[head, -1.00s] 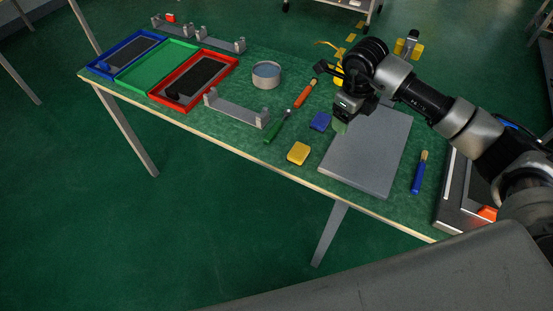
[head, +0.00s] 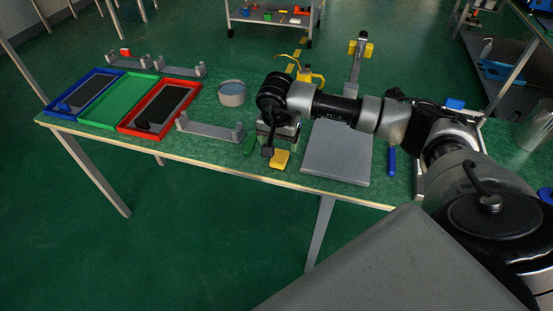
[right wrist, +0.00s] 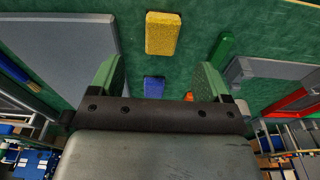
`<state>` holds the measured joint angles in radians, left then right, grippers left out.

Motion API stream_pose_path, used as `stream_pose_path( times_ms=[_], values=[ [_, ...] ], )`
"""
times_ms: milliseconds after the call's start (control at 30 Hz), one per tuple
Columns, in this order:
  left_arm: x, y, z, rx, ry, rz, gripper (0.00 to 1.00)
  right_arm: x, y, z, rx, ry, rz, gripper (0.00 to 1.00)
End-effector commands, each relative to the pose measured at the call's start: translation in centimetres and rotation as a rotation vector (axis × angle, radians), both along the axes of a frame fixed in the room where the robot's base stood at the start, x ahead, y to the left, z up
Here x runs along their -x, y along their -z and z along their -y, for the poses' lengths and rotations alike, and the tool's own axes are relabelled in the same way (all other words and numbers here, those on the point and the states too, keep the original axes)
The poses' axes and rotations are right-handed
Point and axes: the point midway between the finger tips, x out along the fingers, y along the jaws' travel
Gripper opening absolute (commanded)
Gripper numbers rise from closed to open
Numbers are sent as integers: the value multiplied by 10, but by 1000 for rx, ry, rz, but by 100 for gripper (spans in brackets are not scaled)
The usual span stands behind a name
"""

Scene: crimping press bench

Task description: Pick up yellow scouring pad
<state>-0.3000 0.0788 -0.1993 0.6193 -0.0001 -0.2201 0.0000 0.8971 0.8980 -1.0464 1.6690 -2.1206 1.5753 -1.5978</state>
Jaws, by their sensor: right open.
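The yellow scouring pad (head: 280,159) lies flat on the green bench top near the front edge, left of a grey plate. In the right wrist view the yellow pad (right wrist: 162,34) sits beyond the fingertips, roughly centred between them. My right gripper (head: 272,140) hangs over the bench just behind the pad; its fingertips are hard to make out in the head view. In the right wrist view my right gripper (right wrist: 160,68) is open and empty, its two green-faced fingers wide apart. My left gripper is not in view.
A blue pad (right wrist: 154,87) lies between the fingers in the right wrist view. A green-handled tool (head: 249,143) lies left of the yellow pad, and the grey plate (head: 338,152) lies right. A grey bracket (head: 208,130) and red tray (head: 160,106) stand further left.

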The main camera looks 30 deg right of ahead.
Motion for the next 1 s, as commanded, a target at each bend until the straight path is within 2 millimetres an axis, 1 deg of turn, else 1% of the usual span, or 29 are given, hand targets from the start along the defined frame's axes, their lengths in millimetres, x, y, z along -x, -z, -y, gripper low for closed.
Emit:
stream_pose_path(
  times_ms=[33, 100, 267, 433, 500, 600, 700, 867, 900, 967, 1000],
  values=[
    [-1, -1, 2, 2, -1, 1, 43, -1, 8, 0, -1, 0, -2, 78],
    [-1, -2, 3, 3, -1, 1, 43, -1, 16, 2, 0, 0, -1, 78],
    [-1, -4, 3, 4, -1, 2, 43, -3, 26, 3, 0, 1, -1, 78],
    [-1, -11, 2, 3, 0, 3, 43, -7, 49, 6, 0, 2, -3, 78],
    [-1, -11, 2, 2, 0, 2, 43, -8, 61, 7, -1, 3, -2, 78],
    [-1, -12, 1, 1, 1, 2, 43, -9, 70, 9, 0, 3, -1, 78],
    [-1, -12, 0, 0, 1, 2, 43, -9, 73, 9, 1, 2, 1, 78],
    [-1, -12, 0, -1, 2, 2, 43, -10, 73, 9, 0, 2, 2, 78],
    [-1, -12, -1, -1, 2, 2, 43, -10, 73, 9, 0, 2, 2, 75],
    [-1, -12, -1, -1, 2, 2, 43, -10, 73, 9, 0, 2, 2, 65],
    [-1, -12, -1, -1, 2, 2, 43, -9, 73, 9, 0, 2, 2, 59]
  ],
)
